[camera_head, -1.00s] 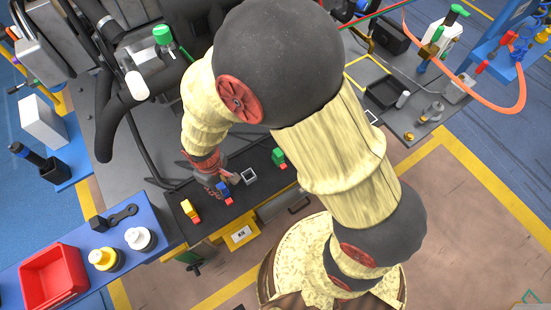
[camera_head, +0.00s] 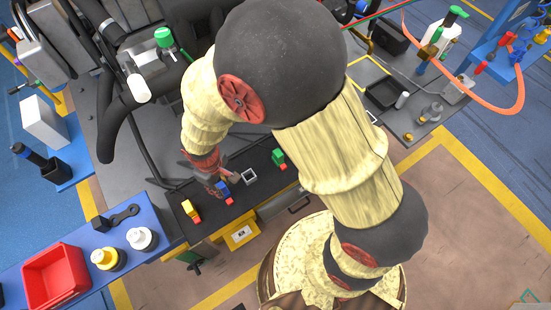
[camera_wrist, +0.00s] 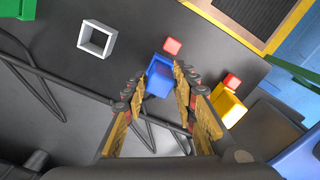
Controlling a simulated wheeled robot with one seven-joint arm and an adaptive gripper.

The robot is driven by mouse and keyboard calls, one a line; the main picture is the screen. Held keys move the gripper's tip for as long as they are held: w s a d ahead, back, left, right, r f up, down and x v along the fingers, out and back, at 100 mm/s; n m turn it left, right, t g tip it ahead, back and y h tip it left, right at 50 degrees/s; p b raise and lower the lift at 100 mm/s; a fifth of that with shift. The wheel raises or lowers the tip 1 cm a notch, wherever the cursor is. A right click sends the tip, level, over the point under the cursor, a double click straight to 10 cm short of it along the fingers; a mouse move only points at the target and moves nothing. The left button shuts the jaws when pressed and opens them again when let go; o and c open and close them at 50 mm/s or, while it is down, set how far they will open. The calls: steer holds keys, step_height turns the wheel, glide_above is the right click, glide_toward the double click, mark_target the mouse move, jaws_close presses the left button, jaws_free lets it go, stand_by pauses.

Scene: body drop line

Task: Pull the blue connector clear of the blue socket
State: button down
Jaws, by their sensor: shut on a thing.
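The blue connector (camera_wrist: 159,79) shows as a blue block between my fingertips in the wrist view. It also shows in the head view (camera_head: 225,186), partly covered by my gripper (camera_head: 217,184). My gripper is shut on it, with one finger on each side. A small red block (camera_wrist: 172,46) sits just beyond the blue block. I cannot make out the blue socket apart from the connector, and I cannot tell whether the two are still joined.
A hollow grey square frame (camera_wrist: 97,39) stands beside the blue block on the dark surface. A yellow block (camera_wrist: 228,105) and a green block (camera_head: 278,157) stand on either side, each with a red piece. Black hoses run near my gripper.

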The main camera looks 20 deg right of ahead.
mark_target(220, 185)
steer(key=shift+r+p, duration=0.3)
steer(key=shift+r, duration=0.1)
steer(key=shift+r+p, duration=2.35)
steer(key=shift+r, duration=0.65)
